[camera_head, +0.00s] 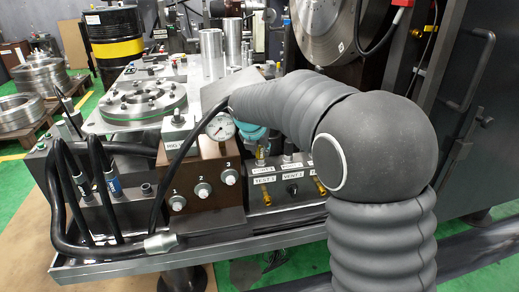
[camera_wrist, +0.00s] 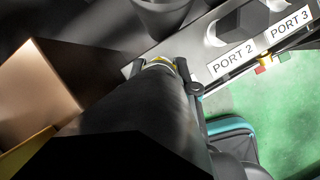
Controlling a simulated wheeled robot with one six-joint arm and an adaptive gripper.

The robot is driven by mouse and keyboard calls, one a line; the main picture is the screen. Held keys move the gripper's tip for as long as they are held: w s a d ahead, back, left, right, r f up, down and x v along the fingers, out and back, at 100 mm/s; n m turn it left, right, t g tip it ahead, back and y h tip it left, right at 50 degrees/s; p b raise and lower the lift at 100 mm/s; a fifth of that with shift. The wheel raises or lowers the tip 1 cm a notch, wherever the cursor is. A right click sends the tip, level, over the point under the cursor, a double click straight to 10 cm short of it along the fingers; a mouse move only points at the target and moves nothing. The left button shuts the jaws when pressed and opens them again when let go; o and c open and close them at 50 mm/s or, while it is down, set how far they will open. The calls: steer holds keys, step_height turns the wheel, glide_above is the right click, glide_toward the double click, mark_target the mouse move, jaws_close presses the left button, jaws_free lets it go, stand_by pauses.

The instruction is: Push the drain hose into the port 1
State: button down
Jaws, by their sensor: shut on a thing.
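The drain hose (camera_wrist: 150,105), thick and dark, runs up through the wrist view from the bottom. Its far end, with a yellowish and metal ring (camera_wrist: 160,62), is at the edge of a grey labelled plate (camera_wrist: 190,48). My gripper (camera_wrist: 165,88) is shut on the hose; its dark parts blend with it. The plate carries the labels PORT 2 (camera_wrist: 232,60) and PORT 3 (camera_wrist: 289,30). No PORT 1 label shows; the hose end is left of PORT 2. I cannot tell if it is in an opening. In the head view, my gripper is hidden.
In the head view, a brown block with a pressure gauge (camera_head: 221,127) and numbered knobs stands before my wrist. A panel with labelled valves (camera_head: 288,190) is beside it. Black hoses (camera_head: 75,190) loop at left. Brass and red fittings (camera_wrist: 263,62) sit below the port labels.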

steer(key=c, duration=0.8)
jaws_free()
steer(key=shift+f, duration=0.1)
